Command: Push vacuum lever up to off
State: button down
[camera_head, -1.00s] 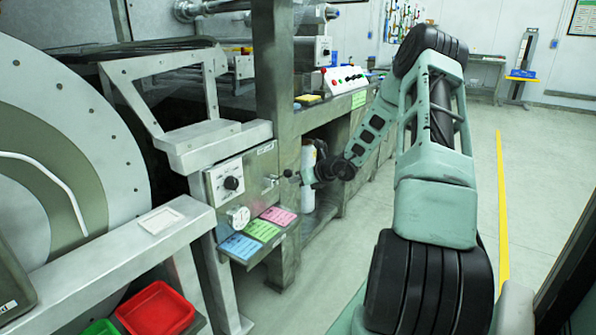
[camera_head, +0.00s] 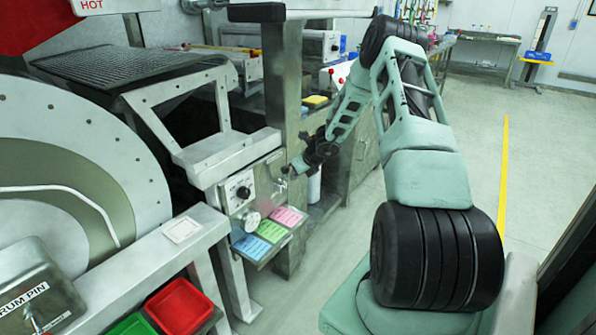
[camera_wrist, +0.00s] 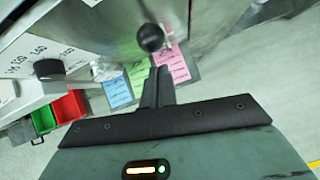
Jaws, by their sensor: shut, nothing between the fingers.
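The vacuum lever ends in a round black knob (camera_wrist: 150,37), large in the wrist view at top middle, on a metal panel. In the head view the small dark knob (camera_head: 284,170) shows at the panel's right side. My gripper (camera_wrist: 158,72) is shut and empty, its fingertips just below the knob in the wrist picture. Whether they touch it I cannot tell. The lever's markings are too small to read.
Blue, green and pink cards (camera_head: 270,231) lie on a shelf below. Red (camera_head: 180,306) and green bins stand at lower left. The floor at right is clear.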

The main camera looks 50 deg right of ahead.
jog(key=w+r+p, duration=0.1)
jog(key=p, duration=0.1)
jog(key=shift+w+a+r+p, duration=0.1)
jog(key=shift+w+r+p, duration=0.15)
jog(key=shift+w+p, duration=0.15)
